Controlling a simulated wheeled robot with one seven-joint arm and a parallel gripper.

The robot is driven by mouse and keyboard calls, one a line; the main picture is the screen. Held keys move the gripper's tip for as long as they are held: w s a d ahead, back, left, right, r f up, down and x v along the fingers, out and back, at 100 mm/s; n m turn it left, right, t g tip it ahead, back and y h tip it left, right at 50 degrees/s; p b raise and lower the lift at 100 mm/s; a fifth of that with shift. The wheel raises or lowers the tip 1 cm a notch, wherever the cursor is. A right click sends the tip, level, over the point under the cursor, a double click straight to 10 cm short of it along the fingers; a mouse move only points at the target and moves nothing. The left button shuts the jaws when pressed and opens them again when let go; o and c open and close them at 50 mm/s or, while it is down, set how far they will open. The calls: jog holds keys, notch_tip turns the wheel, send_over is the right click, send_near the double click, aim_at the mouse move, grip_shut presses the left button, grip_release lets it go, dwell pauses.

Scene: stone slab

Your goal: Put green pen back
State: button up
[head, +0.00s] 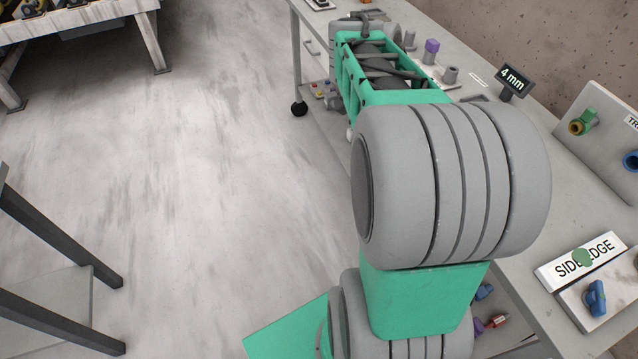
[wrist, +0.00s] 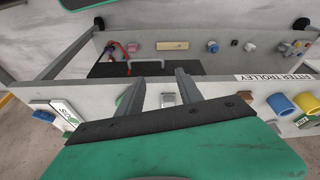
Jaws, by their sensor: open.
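My gripper (wrist: 160,82) shows in the wrist view, its two dark fingers apart with nothing held between them. A small light block (wrist: 168,99) shows behind the gap, apart from the fingers as far as I can tell. I cannot surely pick out a green pen. A green patch also shows beside a white label at the left of the wrist view (wrist: 69,124).
The grey trolley top (head: 535,150) runs along the right, with a 4 mm sign (head: 514,79) and a purple piece (head: 431,48). Blue (wrist: 282,104) and yellow (wrist: 308,103) cylinders stand by the FITTER TROLLEY label (wrist: 264,77).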

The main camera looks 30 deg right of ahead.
jog(key=a+f+n+t+y, duration=0.1)
jog(key=a+n+t, duration=0.1)
jog(key=a+n, duration=0.6)
jog(key=s+a+f+n+t+y, duration=0.1)
jog(key=a+n, duration=0.8)
jog(key=a, duration=1)
jog(key=shift+f+n+t+y, duration=0.3)
jog(key=shift+f+t+y, duration=0.1)
jog(key=shift+f+y, duration=0.35)
jog(key=shift+s, duration=0.1)
